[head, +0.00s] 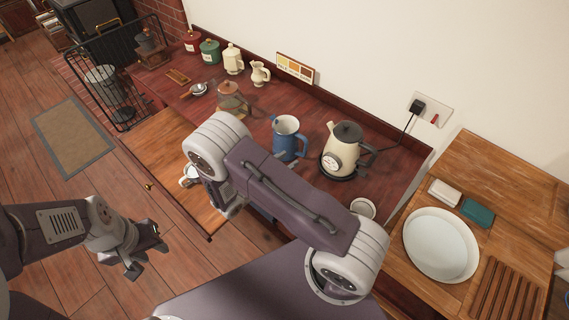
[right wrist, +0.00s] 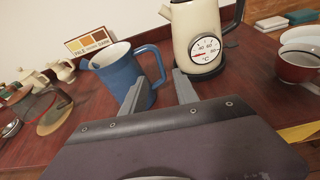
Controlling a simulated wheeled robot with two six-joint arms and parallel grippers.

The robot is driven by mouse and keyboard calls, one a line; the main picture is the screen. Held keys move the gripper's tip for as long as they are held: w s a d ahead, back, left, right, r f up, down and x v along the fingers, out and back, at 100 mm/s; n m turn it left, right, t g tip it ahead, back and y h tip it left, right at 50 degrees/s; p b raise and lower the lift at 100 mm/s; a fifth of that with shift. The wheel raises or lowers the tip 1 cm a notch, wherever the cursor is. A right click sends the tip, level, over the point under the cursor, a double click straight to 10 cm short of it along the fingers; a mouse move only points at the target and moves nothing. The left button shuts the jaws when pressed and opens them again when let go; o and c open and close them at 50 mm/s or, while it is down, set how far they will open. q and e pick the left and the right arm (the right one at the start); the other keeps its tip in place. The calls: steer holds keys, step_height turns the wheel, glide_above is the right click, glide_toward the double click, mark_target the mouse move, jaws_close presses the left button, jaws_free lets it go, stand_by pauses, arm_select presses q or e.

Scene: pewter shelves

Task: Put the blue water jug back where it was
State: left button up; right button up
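The blue water jug (head: 289,139) stands upright on the dark red wooden counter, left of the cream kettle (head: 342,150). In the right wrist view the jug (right wrist: 115,75) has its handle on the right, towards my gripper. My right gripper (right wrist: 160,88) is open, its two fingers apart and pointing at the jug's handle side. The left finger overlaps the jug in that view; I cannot tell whether it touches. My left gripper (head: 146,251) is open and empty over the floor, away from the counter.
A glass coffee maker (head: 231,98) stands left of the jug, with a small cream pitcher (head: 259,73) behind. A red cup (right wrist: 298,66) sits right of the kettle. An opened wooden surface (head: 165,150) juts out in front of the counter.

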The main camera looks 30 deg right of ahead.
steer(key=s+d+r+m+g+y, duration=0.2)
steer(key=s+m+g+y, duration=0.2)
steer(key=s+m+g, duration=0.6)
steer(key=s+a+r+m+t+y, duration=0.2)
steer(key=a+m+t+y, duration=0.3)
steer(key=a+m+y, duration=0.3)
steer(key=r+m+y, duration=0.1)
steer(key=m, duration=0.3)
steer(key=shift+s+a+r, duration=0.15)
steer(key=shift+s+r, duration=0.2)
steer(key=shift+s, duration=0.1)
